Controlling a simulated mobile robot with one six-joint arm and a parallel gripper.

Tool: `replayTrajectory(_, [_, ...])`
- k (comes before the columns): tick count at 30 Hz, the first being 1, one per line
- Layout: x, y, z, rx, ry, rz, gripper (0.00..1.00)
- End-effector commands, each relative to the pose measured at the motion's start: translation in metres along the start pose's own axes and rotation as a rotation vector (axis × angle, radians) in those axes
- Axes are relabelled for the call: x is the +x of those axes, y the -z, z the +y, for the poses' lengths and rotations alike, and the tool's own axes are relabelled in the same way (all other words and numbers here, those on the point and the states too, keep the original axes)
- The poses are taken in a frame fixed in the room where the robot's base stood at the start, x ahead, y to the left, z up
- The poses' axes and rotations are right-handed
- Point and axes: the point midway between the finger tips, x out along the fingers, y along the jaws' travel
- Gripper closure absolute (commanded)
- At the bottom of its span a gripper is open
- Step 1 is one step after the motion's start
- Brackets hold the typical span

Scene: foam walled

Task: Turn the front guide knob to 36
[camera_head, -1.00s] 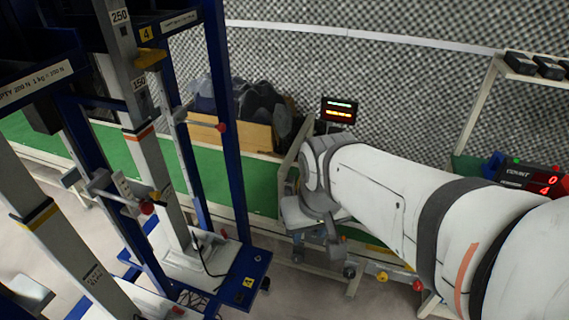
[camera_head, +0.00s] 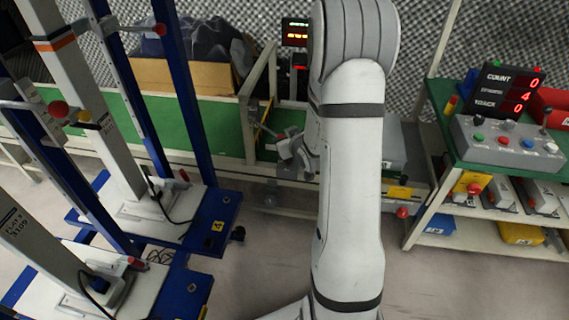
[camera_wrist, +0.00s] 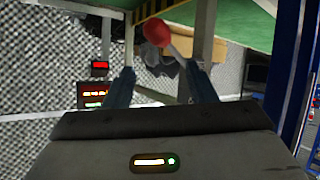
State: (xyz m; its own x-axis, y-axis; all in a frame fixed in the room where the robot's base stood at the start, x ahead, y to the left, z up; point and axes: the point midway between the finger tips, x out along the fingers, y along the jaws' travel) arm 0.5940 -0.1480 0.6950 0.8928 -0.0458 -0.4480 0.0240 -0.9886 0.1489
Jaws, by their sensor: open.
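My gripper (camera_wrist: 161,80) is open and empty, its two fingers apart in the wrist view. A red round knob (camera_wrist: 157,32) on a grey stem shows beyond the fingertips, apart from them. In the head view my gripper (camera_head: 288,150) is small and partly hidden by my arm, in front of the green bench. A red knob (camera_head: 402,212) is low on the bench's front, right of my arm. I cannot tell which knob is the front guide knob, and no scale or reading of 36 is legible.
A small lit display (camera_head: 295,32) stands behind the bench and also shows in the wrist view (camera_wrist: 93,96). Blue-framed test stands (camera_head: 180,90) fill the left. A shelf (camera_head: 485,150) with a control box (camera_head: 507,142) and counter stands at right. Floor at lower middle is clear.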

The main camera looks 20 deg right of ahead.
Motion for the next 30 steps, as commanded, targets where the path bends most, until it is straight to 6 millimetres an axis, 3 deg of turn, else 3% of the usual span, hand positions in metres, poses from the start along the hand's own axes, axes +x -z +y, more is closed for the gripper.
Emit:
replayTrajectory(1, [0.022,-0.04,0.002,0.014,0.01,0.044,0.49])
replayTrajectory(3, [0.039,-0.067,0.004,0.03,0.026,0.131,0.49])
replayTrajectory(9, [0.061,-0.13,0.009,0.094,0.056,0.341,0.49])
replayTrajectory(12, [0.062,-0.148,0.011,0.12,0.061,0.411,0.49])
replayTrajectory(19, [0.068,-0.154,0.011,0.139,0.066,0.474,0.49])
replayTrajectory(30, [0.117,-0.128,0.01,0.137,0.065,0.474,0.49])
